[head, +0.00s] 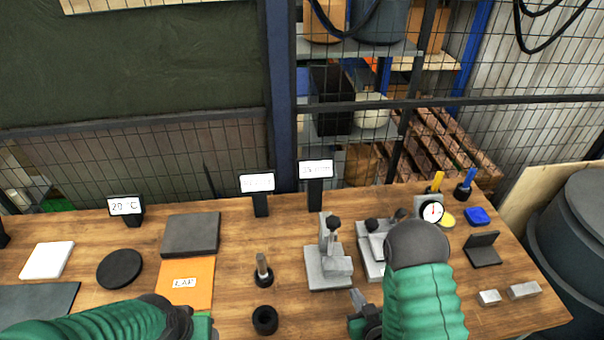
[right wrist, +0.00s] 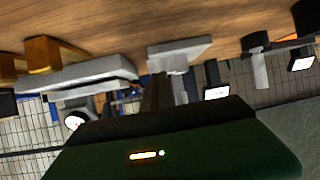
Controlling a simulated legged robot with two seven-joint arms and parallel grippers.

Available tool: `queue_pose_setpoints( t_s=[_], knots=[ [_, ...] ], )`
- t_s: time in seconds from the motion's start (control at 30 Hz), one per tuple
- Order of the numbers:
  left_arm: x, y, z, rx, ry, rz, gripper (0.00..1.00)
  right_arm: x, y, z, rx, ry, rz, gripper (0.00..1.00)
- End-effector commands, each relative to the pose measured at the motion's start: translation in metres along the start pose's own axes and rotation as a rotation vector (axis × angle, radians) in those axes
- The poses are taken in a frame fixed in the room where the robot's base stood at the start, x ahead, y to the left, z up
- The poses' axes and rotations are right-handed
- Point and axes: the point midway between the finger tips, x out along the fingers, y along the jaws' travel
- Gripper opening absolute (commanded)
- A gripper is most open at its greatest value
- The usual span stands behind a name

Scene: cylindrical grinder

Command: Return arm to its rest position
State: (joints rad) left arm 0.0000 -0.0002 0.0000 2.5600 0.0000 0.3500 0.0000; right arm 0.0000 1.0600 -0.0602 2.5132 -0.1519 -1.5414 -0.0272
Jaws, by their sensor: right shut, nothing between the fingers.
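My right arm (head: 420,290) comes in from the bottom right, in front of the grey metal fixtures. My right gripper (head: 358,302) is low at the table's front, left of that arm, shut and empty. In the right wrist view its dark fingers (right wrist: 157,95) show at the centre, with the scene upside down. My left arm (head: 110,322) reaches in at the bottom left. Its gripper is not visible.
A wooden table (head: 225,265) holds a grey fixture (head: 328,265), a dial gauge (head: 431,211), an orange LAP plate (head: 186,282), a black disc (head: 119,269) and a black ring (head: 265,320). A wire fence (head: 380,105) stands behind. A dark drum (head: 580,240) is at right.

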Motion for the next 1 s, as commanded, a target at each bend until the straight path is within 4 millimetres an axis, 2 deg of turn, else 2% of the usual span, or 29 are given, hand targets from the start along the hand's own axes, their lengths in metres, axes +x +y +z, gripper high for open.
queue_pose_setpoints(
  t_s=[0.03, 0.1, 0.17, 0.23, 0.5, 0.6, 0.7, 1.0],
  knots=[
    [0.000, 0.000, 0.000, 0.000, 0.000, 0.000, 0.57, 0.004, 0.003, -0.013, -0.003, -0.046, 0.011, 0.00],
    [0.000, 0.000, 0.000, 0.000, 0.000, 0.000, 0.57, 0.004, 0.008, -0.022, -0.001, -0.157, 0.027, 0.00],
    [0.000, 0.000, 0.000, 0.000, 0.000, 0.000, 0.57, -0.004, 0.011, -0.028, 0.006, -0.259, 0.041, 0.00],
    [0.000, 0.000, 0.000, 0.000, 0.000, 0.000, 0.57, -0.020, 0.013, -0.035, 0.019, -0.378, 0.055, 0.00],
    [0.000, 0.000, 0.000, 0.000, 0.000, 0.000, 0.57, -0.125, 0.003, -0.054, 0.089, -0.774, 0.071, 0.00],
    [0.000, 0.000, 0.000, 0.000, 0.000, 0.000, 0.57, -0.149, -0.001, -0.055, 0.102, -0.848, 0.068, 0.00],
    [0.000, 0.000, 0.000, 0.000, 0.000, 0.000, 0.57, -0.157, -0.003, -0.054, 0.107, -0.875, 0.067, 0.00],
    [0.000, 0.000, 0.000, 0.000, 0.000, 0.000, 0.57, -0.157, -0.003, -0.054, 0.106, -0.877, 0.067, 0.00]
  ],
)
